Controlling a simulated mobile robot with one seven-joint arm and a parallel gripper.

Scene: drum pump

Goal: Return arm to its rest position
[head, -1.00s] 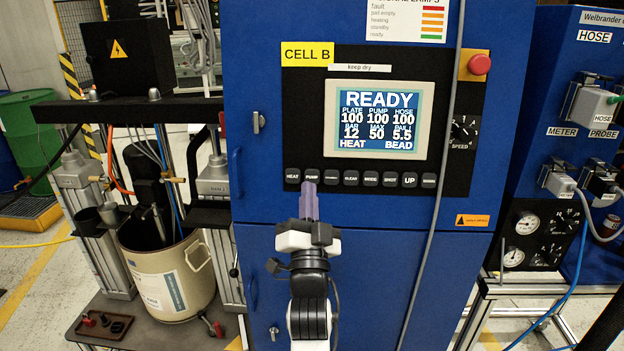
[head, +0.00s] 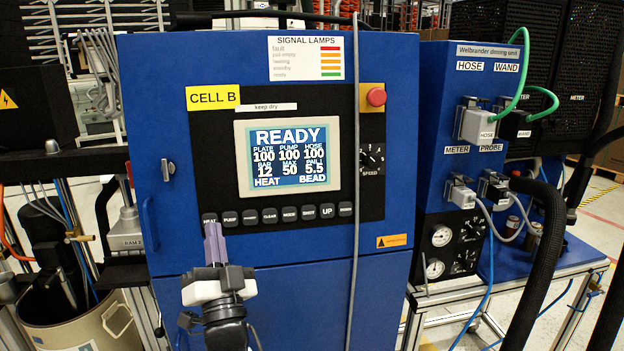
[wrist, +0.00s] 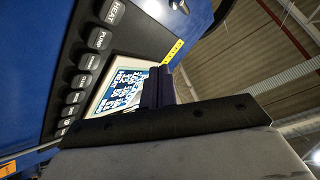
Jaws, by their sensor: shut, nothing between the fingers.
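My gripper (head: 215,243) is shut and empty, its purple fingers together and pointing up in the head view. It appears in front of the lower left of the black control panel, just below the HEAT button (head: 209,220) and PUMP button (head: 230,219). I cannot tell whether the fingertips touch anything. The panel's screen (head: 288,156) reads READY with plate, pump and hose at 100. In the wrist view my shut fingers (wrist: 158,88) stand in front of the screen (wrist: 122,90), with the button row to their left.
The blue cabinet (head: 300,290) fills the middle. A grey cable (head: 354,200) hangs down its front. A red stop button (head: 376,97) sits at the panel's upper right. A pail (head: 85,325) stands lower left. The dosing unit (head: 440,110) with hoses stands right.

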